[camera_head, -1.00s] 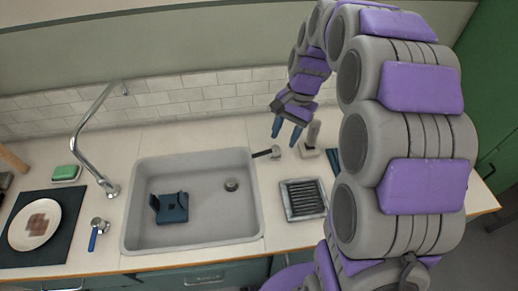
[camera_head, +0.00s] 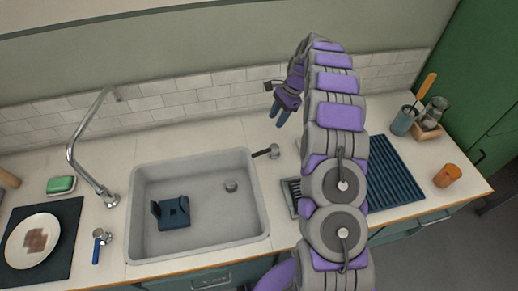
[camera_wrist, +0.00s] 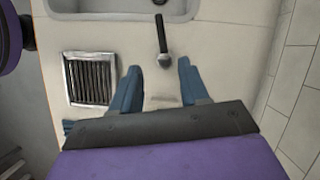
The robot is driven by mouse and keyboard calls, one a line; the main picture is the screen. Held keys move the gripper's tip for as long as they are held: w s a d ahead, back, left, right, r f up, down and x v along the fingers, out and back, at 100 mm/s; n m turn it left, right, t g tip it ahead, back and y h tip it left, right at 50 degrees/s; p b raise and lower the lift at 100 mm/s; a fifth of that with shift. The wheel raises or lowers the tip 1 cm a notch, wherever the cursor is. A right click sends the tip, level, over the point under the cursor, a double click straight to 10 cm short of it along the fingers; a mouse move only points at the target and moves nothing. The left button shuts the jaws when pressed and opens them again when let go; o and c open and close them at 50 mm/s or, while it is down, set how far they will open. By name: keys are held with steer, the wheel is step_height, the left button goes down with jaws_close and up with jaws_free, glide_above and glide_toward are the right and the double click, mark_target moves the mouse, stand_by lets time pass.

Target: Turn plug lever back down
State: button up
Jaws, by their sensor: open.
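The plug lever (camera_head: 267,152) is a dark handle on a round grey metal base, on the counter at the sink's right rim. Its handle points left towards the basin. In the wrist view the lever (camera_wrist: 162,40) lies just beyond my fingertips, handle pointing up the picture. My gripper (camera_head: 278,114) is open and shows above and behind the lever in the head view. In the wrist view its blue fingers (camera_wrist: 159,67) stand apart, with the lever's base ahead of the gap between them and nothing held.
The grey sink (camera_head: 142,215) holds a dark blue caddy (camera_head: 172,212) and a round drain (camera_head: 231,186). A slatted tray (camera_wrist: 90,80) lies left of my fingers in the wrist view. A tall faucet (camera_head: 84,170) stands left. The tiled wall (camera_head: 190,102) is close behind.

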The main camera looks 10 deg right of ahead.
mark_target(259, 152)
steer(key=b+x, duration=0.3)
steer(key=x, duration=1.4)
steer(key=shift+f, duration=0.35)
jaws_close()
